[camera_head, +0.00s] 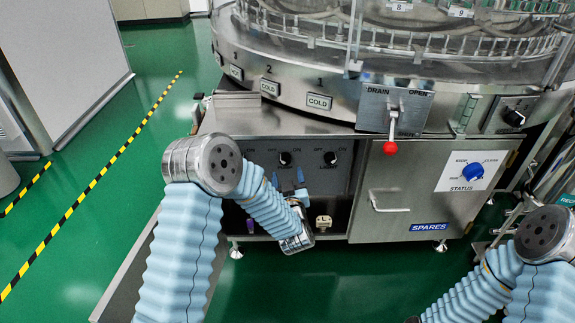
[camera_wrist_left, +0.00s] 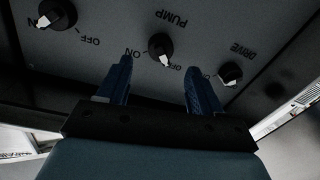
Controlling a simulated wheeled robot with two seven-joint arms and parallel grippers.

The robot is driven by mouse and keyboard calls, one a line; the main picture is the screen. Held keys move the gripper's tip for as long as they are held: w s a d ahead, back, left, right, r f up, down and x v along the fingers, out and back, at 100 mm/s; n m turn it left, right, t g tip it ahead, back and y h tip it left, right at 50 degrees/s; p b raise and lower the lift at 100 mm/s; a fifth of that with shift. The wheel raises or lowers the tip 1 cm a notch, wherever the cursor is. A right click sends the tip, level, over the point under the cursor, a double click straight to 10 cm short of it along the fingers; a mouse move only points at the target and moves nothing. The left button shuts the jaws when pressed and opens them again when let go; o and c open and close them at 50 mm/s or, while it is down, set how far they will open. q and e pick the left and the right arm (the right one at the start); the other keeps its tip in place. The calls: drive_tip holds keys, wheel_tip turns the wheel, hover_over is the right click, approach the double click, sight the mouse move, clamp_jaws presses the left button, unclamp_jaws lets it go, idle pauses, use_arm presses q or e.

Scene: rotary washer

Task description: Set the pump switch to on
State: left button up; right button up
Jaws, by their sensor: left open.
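The pump switch (camera_wrist_left: 160,47) is a black rotary knob with a white pointer tip on a grey control panel. In the left wrist view its lettering is upside down, and the pointer is angled toward the OFF side. It also shows in the head view as the dark knob (camera_head: 284,158) just above my left fingertips. My left gripper (camera_head: 287,175) is open, with blue fingers. In the left wrist view its fingers (camera_wrist_left: 157,75) stand on either side below the knob, with nothing between them. I cannot tell their exact distance from the panel. My right gripper is out of view.
The light knob (camera_head: 331,158) sits to the right on the panel. The drive knob (camera_wrist_left: 231,72) is close to one finger in the wrist view. A red-tipped drain lever (camera_head: 391,140), the spares cabinet door (camera_head: 410,190) and a blue status knob (camera_head: 473,172) lie farther right.

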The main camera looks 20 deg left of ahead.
sight(285, 164)
use_arm(q)
drive_tip(key=x, duration=0.6)
drive_tip(key=c, duration=1.1)
drive_tip(key=shift+o, duration=0.2)
